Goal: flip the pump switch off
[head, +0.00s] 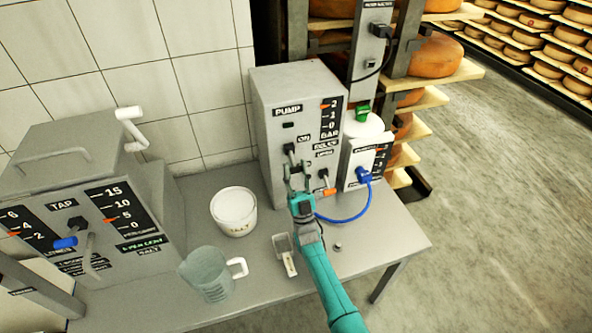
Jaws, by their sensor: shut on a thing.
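The grey pump box (268,95) stands at the back of the table, with a "PUMP" label near its top. The dark pump switch (290,149) sits on its front face, left of an "ON" label. My gripper (296,173) is at the front of the box, just below the switch's base, with its fingers shut on the switch's lever. The fingers partly hide the lever, so its exact position is hard to tell. An orange-tipped relief lever (328,190) is close to the right of my gripper.
A white box (352,160) with a blue plug and hose (347,219) stands at right. A white tub (234,231), a scoop (285,262) and a clear jug (207,273) stand on the table (395,235). A tap machine (60,165) is at left.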

